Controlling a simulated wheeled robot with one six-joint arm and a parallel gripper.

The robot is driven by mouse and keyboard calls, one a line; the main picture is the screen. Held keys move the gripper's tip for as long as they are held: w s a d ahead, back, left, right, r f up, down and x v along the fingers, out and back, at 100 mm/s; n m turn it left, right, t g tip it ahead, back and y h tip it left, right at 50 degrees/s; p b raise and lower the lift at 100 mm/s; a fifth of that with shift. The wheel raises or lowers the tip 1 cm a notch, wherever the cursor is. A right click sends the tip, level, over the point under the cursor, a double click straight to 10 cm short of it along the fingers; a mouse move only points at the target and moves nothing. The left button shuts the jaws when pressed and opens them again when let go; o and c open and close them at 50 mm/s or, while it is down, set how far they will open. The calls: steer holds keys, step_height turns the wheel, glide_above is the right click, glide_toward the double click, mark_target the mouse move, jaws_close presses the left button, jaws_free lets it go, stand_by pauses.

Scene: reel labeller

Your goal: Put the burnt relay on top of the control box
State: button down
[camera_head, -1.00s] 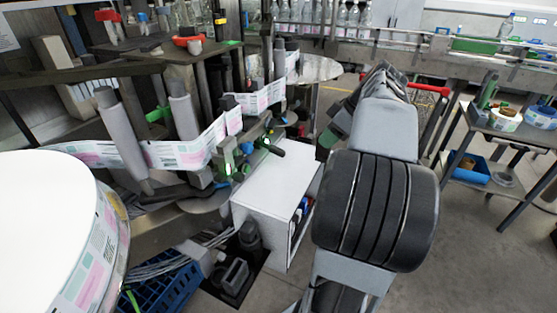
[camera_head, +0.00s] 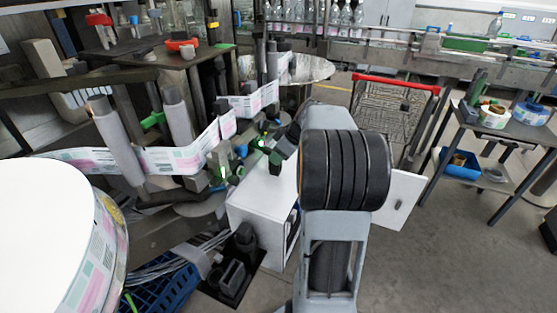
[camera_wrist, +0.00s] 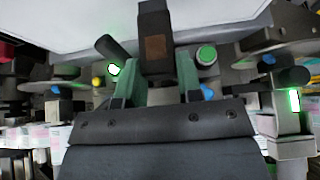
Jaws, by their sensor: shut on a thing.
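The burnt relay (camera_wrist: 155,30) is a dark block with a brown scorched patch, in the upper middle of the wrist view. My gripper (camera_wrist: 157,78) is shut on it with its green fingers, one on each side. In the head view my gripper (camera_head: 277,152) is at the box's upper back edge; the relay is too small and dark to make out there. The control box (camera_head: 258,196) is a white cabinet with a bare top, left of my arm. A white surface, seemingly its top, fills the top of the wrist view. I cannot tell whether the relay touches it.
Labeller rollers with a paper web (camera_head: 180,160) stand close left of the box. A large white reel (camera_head: 45,235) fills the lower left. A white panel (camera_head: 402,198) shows right of my arm. A red-handled cart (camera_head: 395,105) and a side table (camera_head: 505,125) stand farther right.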

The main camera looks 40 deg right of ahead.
steer(key=shift+f, duration=1.05)
steer(key=shift+f+b, duration=0.2)
steer(key=shift+b, duration=0.1)
steer(key=c, duration=0.8)
jaws_free()
steer(key=shift+s+r, duration=0.1)
steer(key=shift+r+p, duration=0.25)
steer(key=shift+p, duration=0.15)
steer(key=v, duration=1.2)
steer(key=s+a+f+m+g+h, duration=0.1)
steer(key=s+a+f+m, duration=0.1)
steer(key=a, duration=0.6)
steer(key=s+a+f+m+g, duration=0.1)
steer(key=s+a+f, duration=0.15)
steer(key=a, duration=0.55)
steer(key=s+a+f+m, duration=0.1)
steer(key=s+a+f, duration=0.1)
steer(key=a, duration=0.1)
steer(key=s+a+f+m+h, duration=0.1)
steer(key=s+a+f, duration=0.1)
steer(key=a, duration=0.1)
steer(key=s+a+f+h, duration=0.1)
steer(key=s+a+f, duration=0.1)
steer(key=shift+s+a+f+m+b, duration=0.3)
steer(key=shift+s+a+m, duration=0.1)
